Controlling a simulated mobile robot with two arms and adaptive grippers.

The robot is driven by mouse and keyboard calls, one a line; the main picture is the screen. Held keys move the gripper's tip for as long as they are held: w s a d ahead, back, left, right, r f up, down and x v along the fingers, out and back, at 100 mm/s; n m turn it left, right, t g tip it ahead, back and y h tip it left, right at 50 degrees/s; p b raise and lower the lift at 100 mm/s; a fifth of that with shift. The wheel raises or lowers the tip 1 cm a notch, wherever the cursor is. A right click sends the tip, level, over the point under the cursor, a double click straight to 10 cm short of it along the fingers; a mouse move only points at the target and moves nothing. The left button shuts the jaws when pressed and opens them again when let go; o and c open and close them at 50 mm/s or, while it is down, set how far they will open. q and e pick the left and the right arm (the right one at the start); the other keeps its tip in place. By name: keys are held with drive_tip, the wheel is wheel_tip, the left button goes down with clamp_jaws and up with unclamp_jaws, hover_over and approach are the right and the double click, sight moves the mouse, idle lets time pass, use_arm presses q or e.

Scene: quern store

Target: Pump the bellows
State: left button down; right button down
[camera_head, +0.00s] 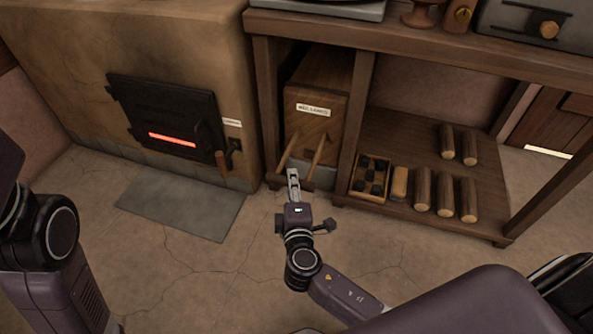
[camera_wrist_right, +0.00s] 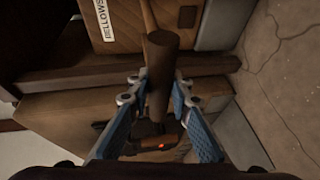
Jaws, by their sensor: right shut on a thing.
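The bellows (camera_head: 316,118) is a wooden box with a white label, standing in the left bay of the wooden bench. Its handle (camera_head: 319,151) has two light rods coming forward and down to a dark crossbar. My right gripper (camera_head: 293,176) is at that crossbar, low in front of the box. In the right wrist view the dark round bar of the handle (camera_wrist_right: 160,60) lies between the blue fingers of my right gripper (camera_wrist_right: 158,92), which are shut on it. The bellows label also shows there. My left arm shows at the left edge; its gripper is out of view.
A clay stove (camera_head: 200,45) stands left of the bellows, its black door (camera_head: 165,115) showing a red glow. A grey slab (camera_head: 180,205) lies before it. The low shelf at right holds several logs (camera_head: 446,190) and a divided box (camera_head: 370,178). The front floor is clear.

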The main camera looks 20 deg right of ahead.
drive_tip(key=c, duration=1.7)
unclamp_jaws()
drive_tip(key=shift+c, duration=0.2)
drive_tip(key=v, duration=1.2)
